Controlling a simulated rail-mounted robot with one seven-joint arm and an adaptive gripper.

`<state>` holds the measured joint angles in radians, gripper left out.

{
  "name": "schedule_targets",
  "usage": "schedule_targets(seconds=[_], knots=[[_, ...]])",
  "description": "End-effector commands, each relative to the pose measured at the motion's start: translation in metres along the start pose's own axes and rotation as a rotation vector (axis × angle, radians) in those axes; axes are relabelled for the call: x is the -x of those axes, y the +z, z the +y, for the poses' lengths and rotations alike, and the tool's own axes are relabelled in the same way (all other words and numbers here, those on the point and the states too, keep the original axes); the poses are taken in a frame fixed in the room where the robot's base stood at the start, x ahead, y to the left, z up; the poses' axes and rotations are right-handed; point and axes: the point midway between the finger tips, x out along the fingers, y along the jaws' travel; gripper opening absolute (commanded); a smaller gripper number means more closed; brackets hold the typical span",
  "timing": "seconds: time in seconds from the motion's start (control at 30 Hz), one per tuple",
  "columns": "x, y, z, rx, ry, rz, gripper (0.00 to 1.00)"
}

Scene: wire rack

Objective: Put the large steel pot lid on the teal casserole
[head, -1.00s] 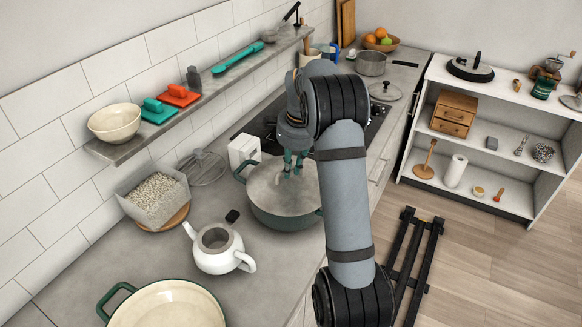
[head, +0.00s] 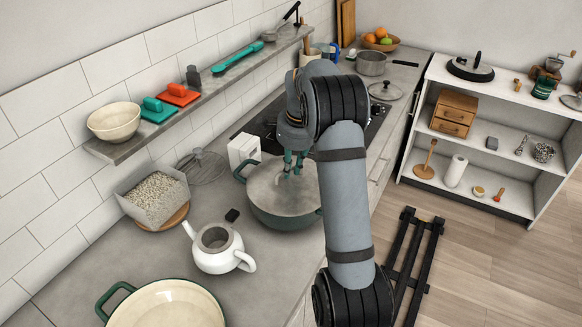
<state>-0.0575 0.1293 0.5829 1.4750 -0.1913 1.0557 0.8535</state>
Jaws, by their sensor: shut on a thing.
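The teal casserole (head: 284,217) stands on the counter at the front of the dark hob, with a handle showing at its left. The large steel pot lid (head: 268,190) lies over its opening, grey and roughly level. It looks to be resting on the casserole, but I cannot tell whether it sits fully on the rim. My gripper (head: 292,166) points down over the lid and is shut on its handle. My arm hides the right part of the casserole and lid.
A white teapot (head: 220,250) and a cream-lined pan (head: 166,306) stand in front. A saucepan (head: 371,64) and smaller lid (head: 386,91) are at the back.

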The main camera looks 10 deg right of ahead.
Motion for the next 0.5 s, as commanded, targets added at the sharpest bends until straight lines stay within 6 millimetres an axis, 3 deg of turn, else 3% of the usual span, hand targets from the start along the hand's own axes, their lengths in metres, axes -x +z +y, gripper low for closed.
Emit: schedule_targets(seconds=[0.1,0.13,0.5], knots=[[0.0006,-0.0001,-0.0006,0.0,-0.002,0.001,0.0],[0.0006,-0.0001,-0.0006,0.0,-0.002,0.001,0.16],[0.0002,0.0,-0.0002,0.0,0.0,0.0,0.38]])
